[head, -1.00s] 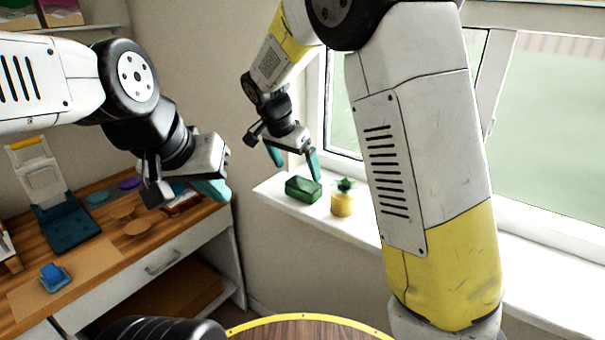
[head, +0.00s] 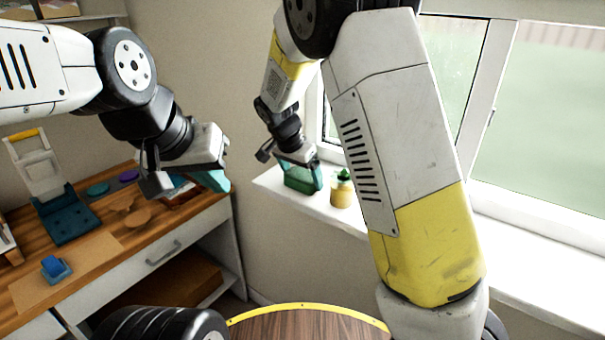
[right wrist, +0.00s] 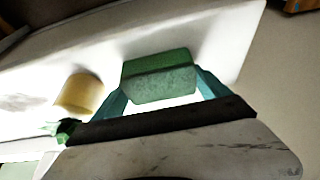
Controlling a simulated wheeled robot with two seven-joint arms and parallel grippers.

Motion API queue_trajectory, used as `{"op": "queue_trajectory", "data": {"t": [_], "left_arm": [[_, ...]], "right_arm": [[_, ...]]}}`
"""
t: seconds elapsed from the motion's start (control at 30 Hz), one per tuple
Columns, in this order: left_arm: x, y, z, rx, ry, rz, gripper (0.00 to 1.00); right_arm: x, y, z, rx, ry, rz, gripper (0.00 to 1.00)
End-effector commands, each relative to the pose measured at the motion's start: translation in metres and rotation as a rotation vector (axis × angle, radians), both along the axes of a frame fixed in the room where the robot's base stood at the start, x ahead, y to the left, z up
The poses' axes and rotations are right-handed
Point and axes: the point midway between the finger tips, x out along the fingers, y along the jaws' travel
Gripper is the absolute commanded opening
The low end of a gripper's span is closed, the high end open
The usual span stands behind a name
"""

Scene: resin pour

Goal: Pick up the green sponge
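The green sponge (head: 299,183) lies on the white windowsill in the head view. It also shows in the right wrist view (right wrist: 160,82) as a green block with a paler speckled near face. My right gripper (head: 300,175) is down at the sponge, with one teal finger at each end of it. In the right wrist view the fingers (right wrist: 160,92) are spread about the sponge's length, very close to its ends; firm contact cannot be made out. My left gripper (head: 200,182) hangs over the wooden desk, away from the sponge; its finger gap is unclear.
A yellow pot with a green top (head: 341,190) stands just right of the sponge on the windowsill (head: 385,228). The window is behind. The wooden desk (head: 110,250) at left holds a teal-and-white device (head: 62,200), a blue block (head: 53,268) and several coloured discs.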

Motion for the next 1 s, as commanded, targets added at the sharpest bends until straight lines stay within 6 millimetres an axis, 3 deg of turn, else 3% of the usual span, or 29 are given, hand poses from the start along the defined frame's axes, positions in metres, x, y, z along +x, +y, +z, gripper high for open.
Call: {"op": "queue_trajectory", "data": {"t": [0.03, 0.13, 0.47, 0.77, 1.0], "left_arm": [[0.000, 0.000, 0.000, 0.000, 0.000, 0.000, 0.00], [0.000, 0.000, 0.000, 0.000, 0.000, 0.000, 0.00], [0.000, 0.000, 0.000, 0.000, 0.000, 0.000, 0.00], [0.000, 0.000, 0.000, 0.000, 0.000, 0.000, 0.00], [0.000, 0.000, 0.000, 0.000, 0.000, 0.000, 0.00]], "right_arm": [[0.000, 0.000, 0.000, 0.000, 0.000, 0.000, 0.69], [0.000, 0.000, 0.000, 0.001, -0.001, 0.000, 0.49], [0.000, 0.000, 0.003, 0.001, -0.001, 0.000, 0.48], [0.001, 0.001, 0.036, 0.003, -0.003, 0.000, 0.48], [-0.052, -0.002, 0.041, 0.002, 0.001, 0.005, 0.48]]}}
